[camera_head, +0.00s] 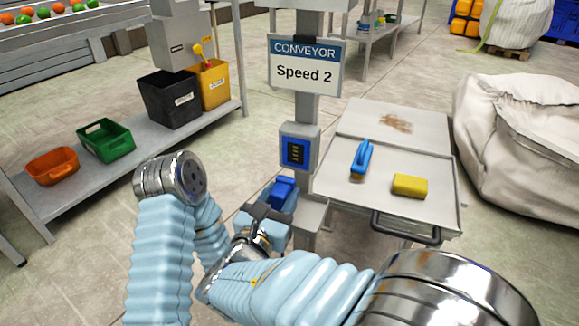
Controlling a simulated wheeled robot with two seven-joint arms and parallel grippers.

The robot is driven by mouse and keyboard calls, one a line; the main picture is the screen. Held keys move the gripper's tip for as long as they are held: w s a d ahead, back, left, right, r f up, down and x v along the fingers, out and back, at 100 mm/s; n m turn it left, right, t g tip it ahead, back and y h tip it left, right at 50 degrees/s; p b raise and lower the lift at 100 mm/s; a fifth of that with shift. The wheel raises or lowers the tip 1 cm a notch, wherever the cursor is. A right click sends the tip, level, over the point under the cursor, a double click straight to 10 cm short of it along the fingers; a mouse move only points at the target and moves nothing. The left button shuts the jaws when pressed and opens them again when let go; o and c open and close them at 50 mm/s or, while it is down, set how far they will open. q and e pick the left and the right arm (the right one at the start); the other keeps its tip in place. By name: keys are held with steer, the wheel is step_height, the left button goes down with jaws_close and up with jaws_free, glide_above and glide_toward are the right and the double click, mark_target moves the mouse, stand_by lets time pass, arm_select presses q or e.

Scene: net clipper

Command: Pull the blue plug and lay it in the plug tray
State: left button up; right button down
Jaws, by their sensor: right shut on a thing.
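My right gripper (267,213), with dark fingers, is shut on the blue plug (282,190) just left of the grey post. The plug's blue body shows above the fingers; its lower end is partly hidden by the gripper and wrist. I cannot tell whether the plug is still seated in a socket. A small grey ledge (312,212) stands close beside it at the post; I cannot tell whether this is the plug tray. My left arm's light blue sleeve shows at the left, but its gripper is not seen.
A metal cart (333,192) at the right holds a blue brush (361,160) and a yellow sponge (410,186). The post carries a blue-faced control box (297,150) and a "Speed 2" sign (305,67). A shelf (120,162) with bins stands left.

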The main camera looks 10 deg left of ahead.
steer(key=shift+f+b, duration=0.8)
steer(key=shift+f, duration=0.55)
step_height(320, 180, down, 2)
steer(key=shift+f+b, duration=0.15)
steer(key=shift+b, duration=0.6)
steer(key=shift+w, duration=0.15)
steer(key=shift+w+d, duration=0.15)
steer(key=shift+w, duration=1.05)
steer(key=shift+w+d, duration=0.15)
steer(key=shift+w, duration=1.05)
steer(key=shift+f+b, duration=1.05)
steer(key=shift+f, duration=0.3)
steer(key=c, duration=0.5)
jaws_free()
steer(key=shift+c, duration=0.2)
